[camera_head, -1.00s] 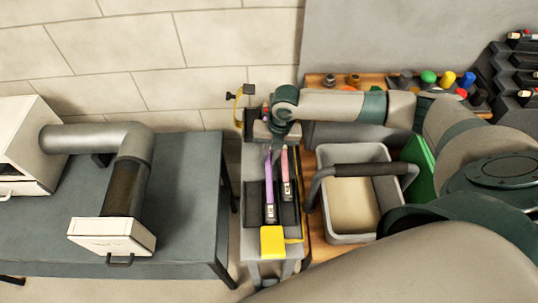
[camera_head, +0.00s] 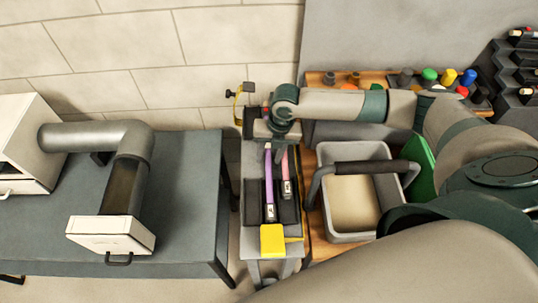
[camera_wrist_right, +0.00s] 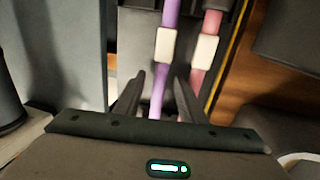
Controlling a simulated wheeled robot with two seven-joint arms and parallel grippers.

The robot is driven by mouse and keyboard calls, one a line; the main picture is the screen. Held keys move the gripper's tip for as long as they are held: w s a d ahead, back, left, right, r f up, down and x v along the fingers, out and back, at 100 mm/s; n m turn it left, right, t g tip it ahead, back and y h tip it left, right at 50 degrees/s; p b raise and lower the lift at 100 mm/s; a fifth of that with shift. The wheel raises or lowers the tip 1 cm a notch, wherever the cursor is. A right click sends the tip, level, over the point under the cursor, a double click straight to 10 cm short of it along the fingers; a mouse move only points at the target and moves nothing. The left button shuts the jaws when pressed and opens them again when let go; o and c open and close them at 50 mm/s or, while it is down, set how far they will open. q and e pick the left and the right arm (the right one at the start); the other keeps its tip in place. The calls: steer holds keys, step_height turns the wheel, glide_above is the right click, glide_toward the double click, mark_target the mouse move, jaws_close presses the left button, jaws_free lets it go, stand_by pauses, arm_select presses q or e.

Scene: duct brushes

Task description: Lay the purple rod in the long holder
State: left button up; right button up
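The purple rod (camera_head: 268,185), with a white tag near its front end, lies lengthwise over a long dark tray (camera_head: 254,206) on a narrow grey stand. I cannot tell whether this tray is the long holder. My right gripper (camera_head: 276,153) is above the rod's rear part, pointing down. In the right wrist view, the purple rod (camera_wrist_right: 158,88) runs between the two spread fingers of my right gripper (camera_wrist_right: 160,82), with gaps at its sides. A pink rod (camera_head: 286,178) lies parallel, just right of it. My left gripper is not in view.
A yellow block (camera_head: 272,240) sits at the stand's front end. A grey bin (camera_head: 384,226) with a dark handle stands close on the right. A grey table (camera_head: 188,190) with a metal duct (camera_head: 100,137) is on the left. Bare wall rises behind.

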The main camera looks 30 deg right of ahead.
step_height(320, 180, up, 17)
steer(key=s+d+b, duration=0.1)
steer(key=d+b, duration=0.1)
steer(key=b, duration=0.2)
steer(key=shift+s+d, duration=0.2)
steer(key=shift+d, duration=0.2)
stand_by(0.4)
